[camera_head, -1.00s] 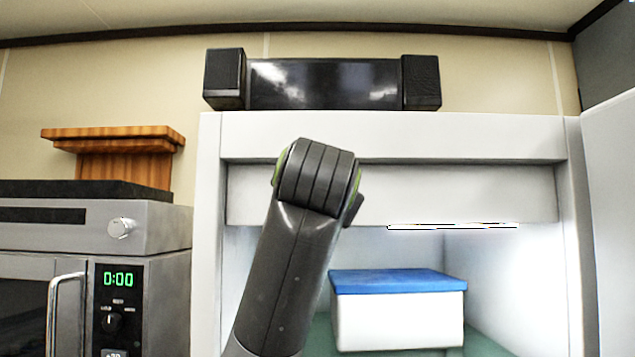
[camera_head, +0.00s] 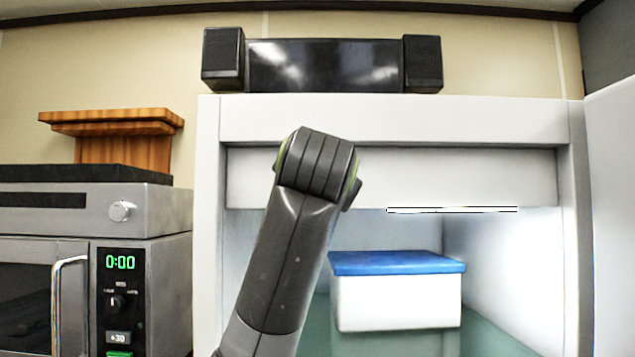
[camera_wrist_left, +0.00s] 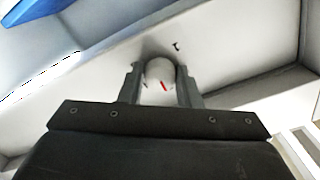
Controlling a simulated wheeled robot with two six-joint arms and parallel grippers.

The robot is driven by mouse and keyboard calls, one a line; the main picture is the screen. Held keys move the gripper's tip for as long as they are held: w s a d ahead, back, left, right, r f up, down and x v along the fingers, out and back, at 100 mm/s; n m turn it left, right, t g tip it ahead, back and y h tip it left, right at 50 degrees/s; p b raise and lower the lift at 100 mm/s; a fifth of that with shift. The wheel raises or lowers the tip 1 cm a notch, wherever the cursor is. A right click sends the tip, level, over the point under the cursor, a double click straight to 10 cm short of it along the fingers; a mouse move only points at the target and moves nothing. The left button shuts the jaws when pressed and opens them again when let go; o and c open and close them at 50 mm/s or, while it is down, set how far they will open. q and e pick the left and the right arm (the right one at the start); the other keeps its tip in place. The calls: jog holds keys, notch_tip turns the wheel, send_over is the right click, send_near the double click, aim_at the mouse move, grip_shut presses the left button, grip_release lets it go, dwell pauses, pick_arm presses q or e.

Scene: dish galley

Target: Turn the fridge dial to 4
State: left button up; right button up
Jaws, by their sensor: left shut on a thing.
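The fridge dial (camera_wrist_left: 160,74) is a small white round knob with a red mark, on a pale panel inside the fridge; it shows in the left wrist view. My left gripper (camera_wrist_left: 162,88) has its two fingers on either side of the dial and is shut on it. A small dark mark, too small to read, is on the panel beside the dial. In the head view my arm reaches up in front of the open white fridge (camera_head: 400,120). The arm hides the dial and the gripper there. My right gripper is not in view.
A white box with a blue lid (camera_head: 398,300) stands on the fridge shelf. The fridge door (camera_head: 612,200) is open at the right. A microwave (camera_head: 120,215) stands at the left, below a wooden board (camera_head: 118,120). A black boxy object (camera_head: 325,65) sits on top.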

pick_arm(q)
jog(key=shift+m, duration=0.3)
jog(key=shift+f+m+b, duration=0.1)
jog(key=shift+m+b, duration=3)
jog(key=shift+m, duration=2.4)
jog(key=o, duration=0.9)
jog(key=shift+o, duration=0.3)
jog(key=shift+s, duration=0.1)
